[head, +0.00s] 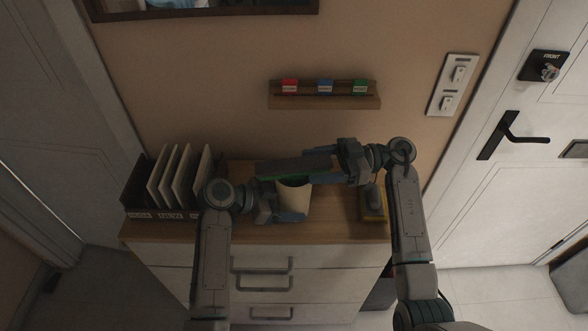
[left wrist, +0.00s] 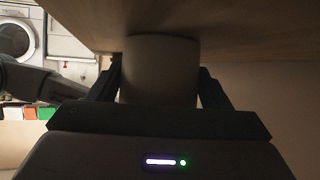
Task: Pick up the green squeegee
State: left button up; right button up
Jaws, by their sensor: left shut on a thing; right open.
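The green squeegee seems to be the long dark bar with a green edge (head: 290,168) above the beige cup in the head view; its handle is hidden. My left gripper (head: 291,205) is shut on the beige cup (head: 294,199), which stands on the wooden cabinet top. The left wrist view shows the cup (left wrist: 160,70) between both fingers. My right gripper (head: 318,172) reaches in from the right, open, close to the squeegee's right end. I cannot tell whether it touches the squeegee.
A dark rack with upright white panels (head: 168,175) stands on the left of the cabinet (head: 330,230). A yellow and dark item (head: 374,208) lies at the right. A wall ledge (head: 325,101) with red, blue and green labels hangs behind.

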pick_arm(q)
jog(key=shift+a, duration=0.1)
pick_arm(e)
jog(key=a, duration=0.2)
jog(key=shift+s+a, duration=0.25)
jog(key=shift+a, duration=0.05)
jog(key=shift+d, duration=0.1)
jog(key=c, duration=1.2)
jog(key=shift+o, duration=0.2)
notch_tip(320, 180, up, 10)
jog(key=shift+r, duration=0.1)
pick_arm(q)
jog(key=o, duration=0.8)
jog(key=shift+o, duration=0.2)
jog(key=v, duration=1.2)
jog(key=shift+f, duration=0.1)
